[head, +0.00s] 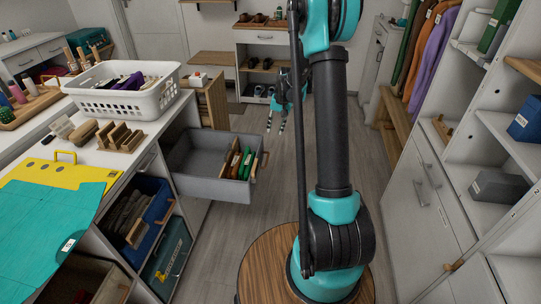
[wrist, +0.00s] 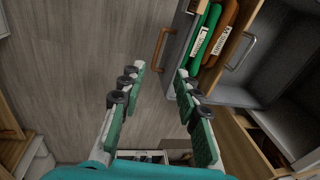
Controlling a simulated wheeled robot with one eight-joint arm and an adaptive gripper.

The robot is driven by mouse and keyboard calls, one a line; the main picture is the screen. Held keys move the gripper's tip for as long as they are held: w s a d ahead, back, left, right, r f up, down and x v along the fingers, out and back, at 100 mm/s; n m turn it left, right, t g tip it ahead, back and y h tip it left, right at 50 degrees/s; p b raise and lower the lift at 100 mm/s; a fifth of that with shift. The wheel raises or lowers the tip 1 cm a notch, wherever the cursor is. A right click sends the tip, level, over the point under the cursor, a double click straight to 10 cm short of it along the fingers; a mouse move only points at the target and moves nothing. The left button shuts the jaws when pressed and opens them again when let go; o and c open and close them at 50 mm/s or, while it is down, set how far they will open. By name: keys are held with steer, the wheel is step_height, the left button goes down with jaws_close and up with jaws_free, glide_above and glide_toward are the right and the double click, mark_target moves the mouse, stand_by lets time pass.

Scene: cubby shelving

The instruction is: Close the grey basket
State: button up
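The grey basket (head: 208,186) juts out of the left cabinet into the aisle in the head view, pulled out like a drawer. It has a brown handle (head: 258,166) on its outer end. Green and brown labelled items (head: 237,162) stand inside near that end. My gripper (head: 276,126) is beyond the basket and to its right, pointing down, open and empty. In the wrist view, the gripper (wrist: 162,72) has its fingers apart. The basket's handle (wrist: 160,47) shows just past the fingertips, with no visible grip on it.
A white laundry basket (head: 125,98) and a yellow folder (head: 60,170) lie on the left counter. Blue and teal bins (head: 143,215) sit in cubbies below. Shelving with boxes (head: 498,187) lines the right side. The floor (head: 240,225) between is clear.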

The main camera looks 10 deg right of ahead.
steer(key=w+f, duration=0.4)
steer(key=w, duration=0.1)
glide_toward(268, 158)
steer(key=shift+m, duration=0.4)
steer(key=f, duration=0.2)
steer(key=a+f, duration=0.1)
steer(key=f, duration=0.4)
steer(key=shift+w+a+f, duration=0.25)
steer(key=shift+w+f, duration=0.1)
jaws_close()
